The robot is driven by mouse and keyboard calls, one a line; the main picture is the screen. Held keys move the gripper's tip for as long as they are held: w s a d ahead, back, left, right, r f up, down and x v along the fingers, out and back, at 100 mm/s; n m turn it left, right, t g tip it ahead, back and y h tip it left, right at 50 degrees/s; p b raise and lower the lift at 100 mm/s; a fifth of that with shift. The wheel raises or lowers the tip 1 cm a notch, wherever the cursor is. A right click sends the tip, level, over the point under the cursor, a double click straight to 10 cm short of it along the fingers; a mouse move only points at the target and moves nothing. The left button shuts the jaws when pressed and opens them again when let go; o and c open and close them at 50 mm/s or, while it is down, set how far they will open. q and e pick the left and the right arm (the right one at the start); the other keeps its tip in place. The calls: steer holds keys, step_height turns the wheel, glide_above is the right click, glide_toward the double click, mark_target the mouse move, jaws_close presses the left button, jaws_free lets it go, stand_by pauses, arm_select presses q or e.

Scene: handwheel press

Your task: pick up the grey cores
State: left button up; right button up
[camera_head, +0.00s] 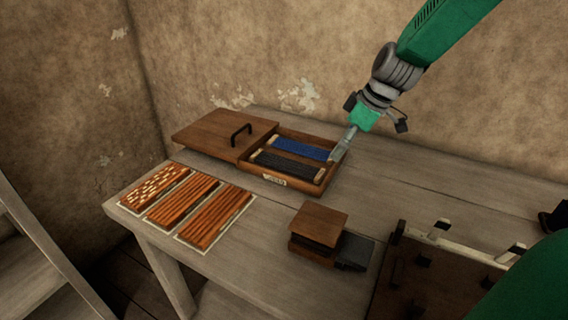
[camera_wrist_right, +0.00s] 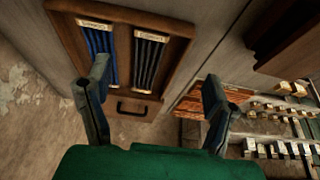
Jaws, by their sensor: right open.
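The grey cores (camera_head: 287,167) lie as a dark bundle in the near compartment of an open wooden box (camera_head: 322,189). The blue cores (camera_head: 302,149) lie in the far compartment. In the right wrist view the grey cores (camera_wrist_right: 148,62) and the blue cores (camera_wrist_right: 101,45) lie side by side. My right gripper (camera_head: 338,152) is above the right end of the box, pointing down. Its fingers (camera_wrist_right: 158,72) are spread wide in the wrist view, with nothing between them. My left gripper is not in view.
The box's wooden lid (camera_head: 215,133) with a black handle sits left of the compartments. Several orange-brown stick bundles lie on pale sheets (camera_head: 208,247) at front left. A small wooden block press (camera_head: 318,226) stands in front. A dark board with fittings (camera_head: 425,280) is at right.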

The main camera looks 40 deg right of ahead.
steer(key=d, duration=0.2)
steer(key=g+h+p, duration=0.2)
steer(key=g+p, duration=0.2)
steer(key=p, duration=0.1)
glide_above(318, 173)
steer(key=f, duration=0.6)
steer(key=shift+w, duration=0.2)
steer(key=shift+a+f, duration=0.25)
steer(key=shift+a, duration=0.1)
steer(key=shift+s+a+f, duration=0.1)
steer(key=shift+s+f, duration=0.05)
steer(key=shift+f, duration=0.2)
steer(key=f, duration=0.3)
steer(key=shift+s+d+f, duration=0.1)
steer(key=shift+d+f, duration=0.1)
steer(key=shift+f, duration=0.1)
steer(key=shift+d+f, duration=0.2)
steer(key=shift+f, duration=0.15)
steer(key=shift+d+f, duration=0.15)
steer(key=shift+d, duration=0.15)
steer(key=shift+a, duration=0.3)
steer(key=c, duration=1.4)
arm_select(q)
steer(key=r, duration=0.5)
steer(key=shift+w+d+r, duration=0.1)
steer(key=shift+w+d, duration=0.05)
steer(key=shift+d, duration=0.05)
arm_select(e)
steer(key=shift+a+r, duration=0.2)
